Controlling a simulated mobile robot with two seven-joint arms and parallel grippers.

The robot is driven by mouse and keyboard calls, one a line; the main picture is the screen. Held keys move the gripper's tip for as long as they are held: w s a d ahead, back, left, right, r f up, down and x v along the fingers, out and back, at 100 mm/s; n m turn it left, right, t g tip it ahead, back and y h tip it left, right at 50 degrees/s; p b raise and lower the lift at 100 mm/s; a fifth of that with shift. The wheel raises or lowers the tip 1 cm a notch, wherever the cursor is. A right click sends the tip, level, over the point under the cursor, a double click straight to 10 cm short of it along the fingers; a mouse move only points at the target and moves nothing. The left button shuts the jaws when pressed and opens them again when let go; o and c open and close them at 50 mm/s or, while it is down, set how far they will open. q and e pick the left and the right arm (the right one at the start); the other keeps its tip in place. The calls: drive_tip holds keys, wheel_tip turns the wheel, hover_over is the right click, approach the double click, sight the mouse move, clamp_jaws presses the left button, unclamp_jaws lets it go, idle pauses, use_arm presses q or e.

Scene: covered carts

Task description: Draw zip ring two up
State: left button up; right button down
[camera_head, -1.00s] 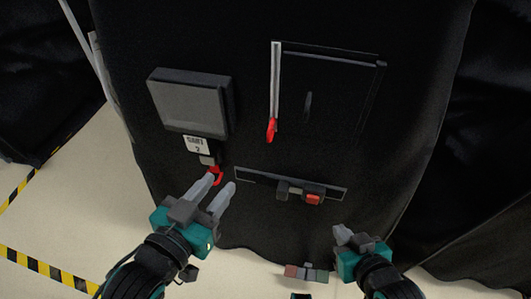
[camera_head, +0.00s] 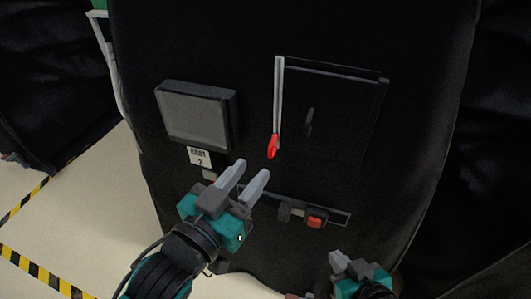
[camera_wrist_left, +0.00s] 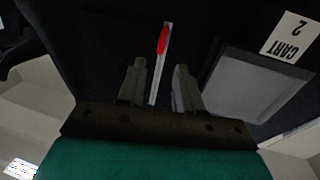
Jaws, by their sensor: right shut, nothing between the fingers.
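The red zip ring (camera_head: 273,146) hangs at the lower end of a pale zip strip (camera_head: 279,95) on the black cover. In the left wrist view the red ring (camera_wrist_left: 163,40) shows beyond and between the fingertips, in front of the strip. My left gripper (camera_head: 252,168) is open and empty, just below and left of the ring, not touching it as far as I can tell. It also shows open in the left wrist view (camera_wrist_left: 160,66). My right gripper (camera_head: 336,257) is shut and empty, low and right of the ring.
A grey panel (camera_head: 195,115) sits left of the zip, with a white "CART 2" label (camera_head: 199,157) below it. A dark flap outline (camera_head: 340,110) lies right of the strip. A bar with a red-orange block (camera_head: 316,217) is below.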

sight(269, 151)
use_arm(q)
drive_tip(key=shift+x, duration=3.2)
drive_tip(key=shift+c, duration=0.3)
clamp_jaws()
